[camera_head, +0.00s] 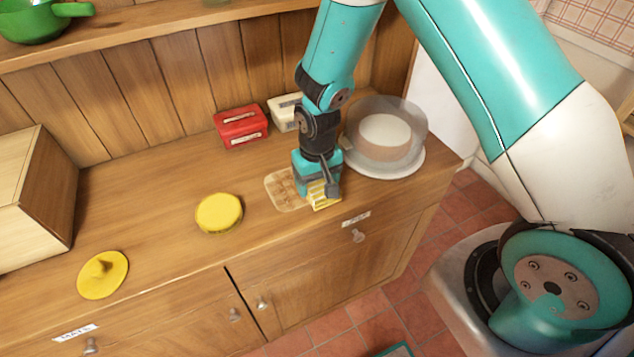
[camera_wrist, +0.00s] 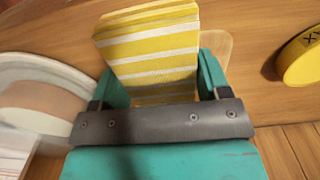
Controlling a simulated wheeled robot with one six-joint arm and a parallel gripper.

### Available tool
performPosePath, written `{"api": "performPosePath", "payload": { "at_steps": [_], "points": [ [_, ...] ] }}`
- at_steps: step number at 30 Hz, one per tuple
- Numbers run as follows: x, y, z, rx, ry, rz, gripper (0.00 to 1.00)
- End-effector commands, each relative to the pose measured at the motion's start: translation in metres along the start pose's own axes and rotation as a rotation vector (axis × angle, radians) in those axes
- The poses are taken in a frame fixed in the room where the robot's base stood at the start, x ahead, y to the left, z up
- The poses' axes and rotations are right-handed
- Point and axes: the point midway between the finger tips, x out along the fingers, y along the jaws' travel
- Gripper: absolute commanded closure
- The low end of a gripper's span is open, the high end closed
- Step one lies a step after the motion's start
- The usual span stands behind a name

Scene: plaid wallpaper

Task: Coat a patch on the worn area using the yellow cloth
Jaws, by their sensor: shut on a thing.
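My gripper (camera_head: 318,196) is shut on the yellow cloth (camera_head: 325,201), which has white stripes. In the wrist view the cloth (camera_wrist: 150,45) sticks out between the two teal fingers of my gripper (camera_wrist: 155,80). The worn area (camera_head: 284,190) is a pale patch on the wooden counter top. The cloth and gripper are over its right part and hide some of it. Whether the cloth touches the wood I cannot tell. A round yellow tin (camera_head: 219,213) stands left of the worn area. A yellow lid with a knob (camera_head: 103,274) lies further left.
A red box (camera_head: 240,126) and a cream box (camera_head: 285,112) stand behind the worn area. A clear-domed cake stand (camera_head: 412,160) is close on the right. A wooden box (camera_head: 40,200) is at the far left. The counter (camera_head: 160,205) is bare between the tin and the wall.

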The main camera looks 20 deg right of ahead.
Motion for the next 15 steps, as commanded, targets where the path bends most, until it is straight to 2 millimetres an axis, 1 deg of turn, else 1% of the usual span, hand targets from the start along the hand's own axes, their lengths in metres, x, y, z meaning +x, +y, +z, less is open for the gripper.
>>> {"api": "performPosePath", "payload": {
  "at_steps": [1, 6, 10, 15],
  "points": [
    [-0.009, 0.000, 0.000, 0.000, 0.001, 0.000, 0.53],
    [-0.022, 0.000, 0.000, 0.001, 0.001, 0.000, 0.53],
    [-0.028, 0.000, 0.000, 0.001, 0.000, 0.000, 0.53],
    [-0.029, 0.000, 0.000, 0.001, 0.000, 0.000, 0.53]
  ]
}}
